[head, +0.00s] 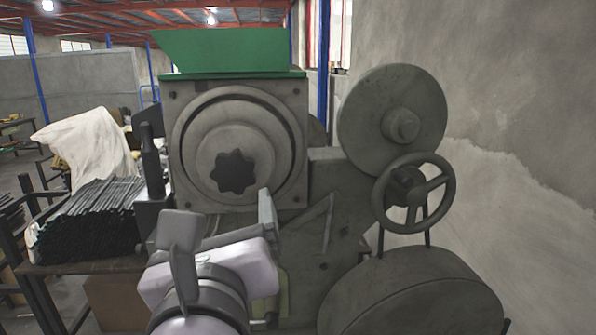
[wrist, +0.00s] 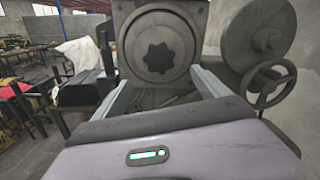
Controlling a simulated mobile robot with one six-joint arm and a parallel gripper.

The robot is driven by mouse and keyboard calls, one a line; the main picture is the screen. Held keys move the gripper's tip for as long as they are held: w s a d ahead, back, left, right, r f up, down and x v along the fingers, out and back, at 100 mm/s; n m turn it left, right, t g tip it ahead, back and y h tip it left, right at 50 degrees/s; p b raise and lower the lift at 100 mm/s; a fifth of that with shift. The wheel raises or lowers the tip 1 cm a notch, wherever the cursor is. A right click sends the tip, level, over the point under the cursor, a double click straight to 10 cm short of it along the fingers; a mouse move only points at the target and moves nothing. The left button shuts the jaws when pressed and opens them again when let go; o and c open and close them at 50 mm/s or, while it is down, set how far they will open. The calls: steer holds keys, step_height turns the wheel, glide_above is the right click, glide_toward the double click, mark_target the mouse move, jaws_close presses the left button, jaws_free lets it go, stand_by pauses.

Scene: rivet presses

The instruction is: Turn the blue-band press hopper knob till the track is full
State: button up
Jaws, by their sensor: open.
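The press (head: 335,200) stands ahead, grey, with a green hopper (head: 230,50) on top. No blue band shows on it. The hopper knob (head: 234,172) is dark and star-shaped, at the centre of a round grey plate on the press face. It also shows in the wrist view (wrist: 159,57). My gripper (wrist: 162,82) is open and empty; its two fingers point toward the press, below and in front of the knob, apart from it. In the head view one finger stands up right of the wrist. I cannot make out the track or how full it is.
A handwheel (head: 413,193) and a large round wheel (head: 391,107) are on the press's right side, with a big drum (head: 412,295) below. A stack of dark rods (head: 88,217) lies on a bench at left, near a white cloth (head: 90,148). A wall closes the right.

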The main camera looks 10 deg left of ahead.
mark_target(233, 175)
steer(key=x, duration=1.4)
steer(key=shift+w+a+b, duration=0.1)
steer(key=shift+a+b, duration=0.05)
steer(key=shift+b, duration=0.25)
steer(key=shift+c, duration=0.3)
steer(key=c, duration=1.3)
steer(key=shift+n, duration=0.3)
